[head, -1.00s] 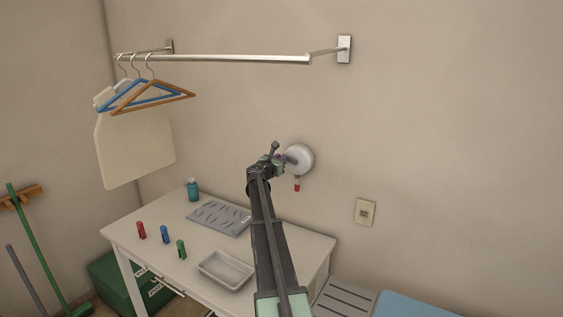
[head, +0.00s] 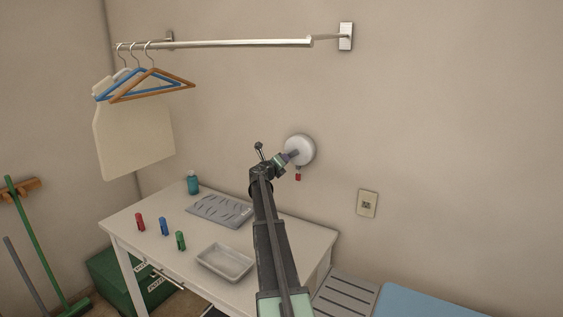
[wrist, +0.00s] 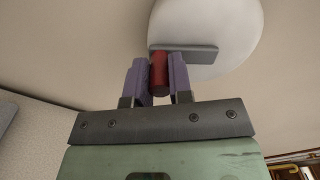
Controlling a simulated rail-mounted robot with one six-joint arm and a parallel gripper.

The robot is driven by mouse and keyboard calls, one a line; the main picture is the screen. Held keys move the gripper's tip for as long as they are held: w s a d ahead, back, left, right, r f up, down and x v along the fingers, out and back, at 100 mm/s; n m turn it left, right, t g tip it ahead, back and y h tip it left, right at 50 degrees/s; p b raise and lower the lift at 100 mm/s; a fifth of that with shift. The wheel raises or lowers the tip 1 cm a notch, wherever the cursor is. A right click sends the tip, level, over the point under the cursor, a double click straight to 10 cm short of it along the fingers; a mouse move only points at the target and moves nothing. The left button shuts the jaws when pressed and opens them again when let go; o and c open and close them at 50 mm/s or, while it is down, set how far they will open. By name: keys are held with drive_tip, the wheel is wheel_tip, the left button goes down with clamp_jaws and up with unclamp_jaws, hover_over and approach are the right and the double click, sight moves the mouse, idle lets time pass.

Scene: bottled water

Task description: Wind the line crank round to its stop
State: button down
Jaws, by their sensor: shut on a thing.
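The line crank is a round white housing (head: 304,142) on the back wall, above the table's far right corner. In the wrist view the white housing (wrist: 220,25) carries a flat grey crank arm (wrist: 198,53) with a red handle (wrist: 159,74). My gripper (head: 293,156) is at the lower left part of the housing in the head view. In the wrist view its two purple fingers are shut on the red handle, one each side. The head view hides the handle behind the gripper. A small red piece (head: 298,177) hangs just below the housing.
A rail (head: 230,42) with several hangers is above left. The white table (head: 135,222) holds a grey tray (head: 225,262), a patterned mat (head: 220,209), a teal bottle (head: 193,184) and red, blue and green items. A wall plate (head: 367,203) is right of the crank.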

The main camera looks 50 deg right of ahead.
drive_tip(key=shift+s+d+f+n+b, duration=0.1)
drive_tip(key=shift+s+f+n+b, duration=0.2)
drive_tip(key=shift+n, duration=0.75)
drive_tip(key=shift+s+d+f+n+b, duration=0.2)
drive_tip(key=shift+s+n, duration=0.25)
drive_tip(key=shift+n, duration=0.55)
drive_tip(key=shift+s+a+f+n+b, duration=0.1)
drive_tip(key=shift+s+f+n+b, duration=0.2)
drive_tip(key=shift+n, duration=0.75)
drive_tip(key=shift+s, duration=0.1)
drive_tip(key=c, duration=1)
unclamp_jaws()
drive_tip(key=shift+c, duration=0.2)
drive_tip(key=s+a, duration=0.2)
drive_tip(key=a, duration=0.8)
drive_tip(key=shift+a, duration=0.35)
